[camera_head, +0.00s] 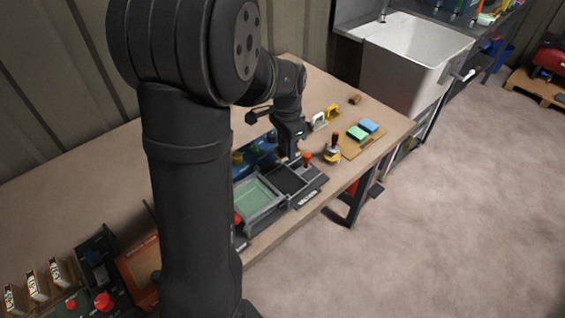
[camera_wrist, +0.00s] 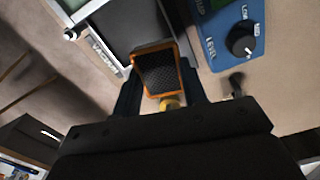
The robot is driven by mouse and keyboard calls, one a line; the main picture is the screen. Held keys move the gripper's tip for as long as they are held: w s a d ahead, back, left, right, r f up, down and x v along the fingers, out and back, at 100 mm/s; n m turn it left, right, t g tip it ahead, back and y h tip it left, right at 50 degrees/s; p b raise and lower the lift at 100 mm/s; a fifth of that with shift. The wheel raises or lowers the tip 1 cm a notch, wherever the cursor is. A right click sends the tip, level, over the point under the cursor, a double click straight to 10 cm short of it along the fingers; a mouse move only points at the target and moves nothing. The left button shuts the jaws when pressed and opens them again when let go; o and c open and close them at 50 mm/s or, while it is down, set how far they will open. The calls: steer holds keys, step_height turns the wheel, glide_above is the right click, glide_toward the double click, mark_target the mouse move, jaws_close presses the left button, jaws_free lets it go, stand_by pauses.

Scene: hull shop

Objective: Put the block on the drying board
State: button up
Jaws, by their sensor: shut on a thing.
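In the wrist view my gripper (camera_wrist: 160,88) is shut on a block (camera_wrist: 157,72) with an orange edge and a dark, textured face. A small yellow part shows just behind the block. The drying board appears to be the flat tan board (camera_head: 351,151) to the right of my gripper. A green block (camera_head: 357,132) and a blue block (camera_head: 368,125) lie on it.
A green-bottomed tray (camera_head: 258,196) stands below my gripper, next to a dark tray. A red-topped tool (camera_head: 307,158) and an orange-and-black tool (camera_head: 333,150) stand between gripper and board. A blue device with a knob (camera_wrist: 241,40) is close by. A white sink (camera_head: 412,62) is behind.

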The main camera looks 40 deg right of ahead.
steer(key=w+d+m, duration=0.2)
steer(key=d+m, duration=0.1)
steer(key=d, duration=0.3)
steer(key=m, duration=1.3)
glide_toward(344, 145)
steer(key=shift+f, duration=2.65)
steer(key=shift+f, duration=0.5)
steer(key=o, duration=1)
step_height(344, 145, up, 17)
steer(key=shift+r, duration=0.2)
